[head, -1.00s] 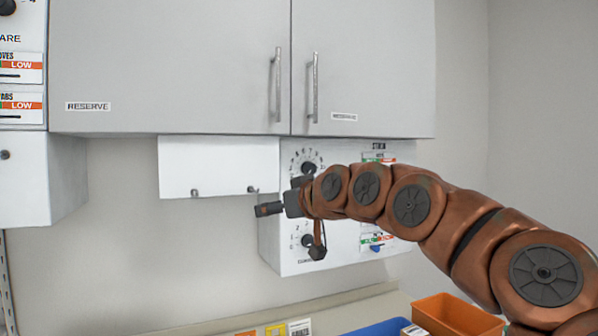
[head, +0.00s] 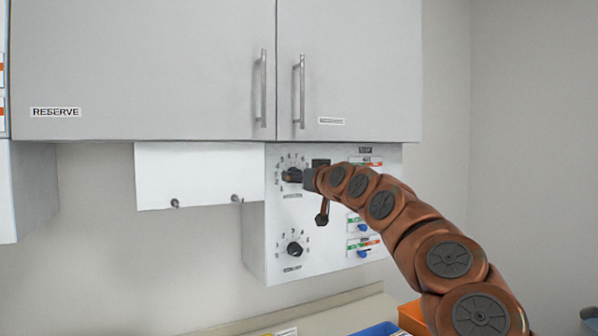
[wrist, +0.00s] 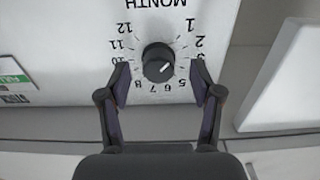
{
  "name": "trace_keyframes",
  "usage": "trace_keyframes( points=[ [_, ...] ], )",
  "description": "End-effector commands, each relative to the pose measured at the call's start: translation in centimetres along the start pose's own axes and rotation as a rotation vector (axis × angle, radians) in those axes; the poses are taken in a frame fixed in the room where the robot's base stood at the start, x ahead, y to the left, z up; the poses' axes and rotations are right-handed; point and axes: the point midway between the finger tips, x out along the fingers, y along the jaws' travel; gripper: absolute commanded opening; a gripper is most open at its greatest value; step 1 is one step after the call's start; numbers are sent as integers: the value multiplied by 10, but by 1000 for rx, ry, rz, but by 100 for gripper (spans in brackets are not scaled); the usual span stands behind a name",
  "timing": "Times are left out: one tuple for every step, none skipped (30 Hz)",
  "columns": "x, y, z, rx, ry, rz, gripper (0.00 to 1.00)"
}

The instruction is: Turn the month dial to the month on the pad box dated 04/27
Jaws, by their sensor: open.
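The month dial has a black round knob (wrist: 158,62) in a ring of numbers, with the word MONTH upside down above it in the wrist view. A short white mark on the knob slants toward the lower-left and upper-right; which end points is unclear. In the head view the dial (head: 290,175) is the upper one on a white panel (head: 258,235). My gripper (wrist: 160,76) is open, one finger on each side of the knob, with gaps to it. In the head view it (head: 308,177) is at the dial's right edge. No box dated 04/27 can be read.
A second dial (head: 294,249) sits below on the panel. Coloured slider strips (head: 362,228) are at its right. Cupboards (head: 350,70) hang above, and a white flap (head: 195,160) is at left. Orange (head: 411,317) and blue (head: 378,330) bins stand on the counter below.

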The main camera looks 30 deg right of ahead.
Motion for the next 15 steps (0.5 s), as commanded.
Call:
trace_keyframes(
  points=[
    [4, 0, -2, 1, 0, 0, 65],
    [6, 0, -2, 1, 0, 0, 65],
    [8, 0, -2, 1, 1, 0, 65],
    [10, 1, -2, 1, 1, 1, 65],
    [10, 1, -2, 1, 1, 2, 65],
    [12, 2, -2, 1, 1, 3, 65],
    [12, 2, -1, 1, 1, 3, 65],
    [13, 3, -1, 1, 1, 4, 65],
    [13, 4, -1, 1, 1, 5, 65],
    [13, 4, -1, 1, 1, 5, 65],
    [13, 4, 0, 1, 1, 5, 65],
    [13, 4, 0, 1, 1, 5, 65],
    [13, 4, 0, 1, 1, 5, 65],
    [13, 3, 0, 1, 1, 4, 65],
    [13, 3, 0, 1, 1, 4, 65]
  ],
)
